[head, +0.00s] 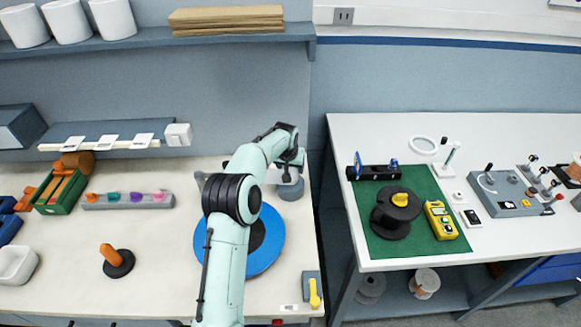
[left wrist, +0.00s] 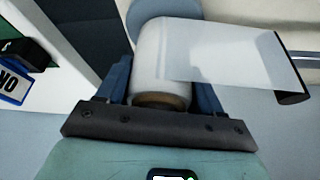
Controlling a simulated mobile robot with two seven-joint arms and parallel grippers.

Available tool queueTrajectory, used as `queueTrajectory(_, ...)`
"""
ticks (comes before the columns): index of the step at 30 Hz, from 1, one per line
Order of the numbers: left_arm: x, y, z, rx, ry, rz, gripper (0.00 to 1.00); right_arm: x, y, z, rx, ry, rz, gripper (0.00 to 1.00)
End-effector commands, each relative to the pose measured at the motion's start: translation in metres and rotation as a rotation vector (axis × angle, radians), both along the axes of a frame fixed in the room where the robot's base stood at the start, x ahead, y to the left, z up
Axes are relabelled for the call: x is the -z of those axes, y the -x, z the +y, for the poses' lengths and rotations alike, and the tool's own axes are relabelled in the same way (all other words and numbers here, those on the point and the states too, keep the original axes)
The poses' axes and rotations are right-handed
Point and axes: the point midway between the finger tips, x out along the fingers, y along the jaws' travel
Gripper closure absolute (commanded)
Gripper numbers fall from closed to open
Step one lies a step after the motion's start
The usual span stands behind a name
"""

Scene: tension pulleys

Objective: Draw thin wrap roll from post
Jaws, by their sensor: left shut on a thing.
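My left arm reaches up from the bottom of the head view, and its gripper (head: 290,172) is at the back right of the left bench, over a grey round base (head: 291,191). In the left wrist view my left gripper (left wrist: 160,84) is shut on a white wrap roll (left wrist: 158,62), one blue finger on each side. A brown core shows at the roll's near end. A translucent sheet (left wrist: 235,55) runs from the roll to a dark end bar (left wrist: 293,97). A grey disc (left wrist: 160,12) is behind the roll. The post is hidden. My right gripper is out of view.
A blue disc (head: 268,250) lies partly under my left arm. An orange-handled tool (head: 110,260) and a grey block with coloured knobs (head: 128,200) stand to the left. A gap separates this bench from the right table (head: 380,135). A shelf (head: 150,40) is above.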

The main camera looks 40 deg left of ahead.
Motion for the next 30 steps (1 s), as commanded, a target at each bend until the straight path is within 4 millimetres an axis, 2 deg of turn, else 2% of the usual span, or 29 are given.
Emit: queueTrajectory(30,-0.022,0.0,0.0,0.0,-0.001,-0.002,0.68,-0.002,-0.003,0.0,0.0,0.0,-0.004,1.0)
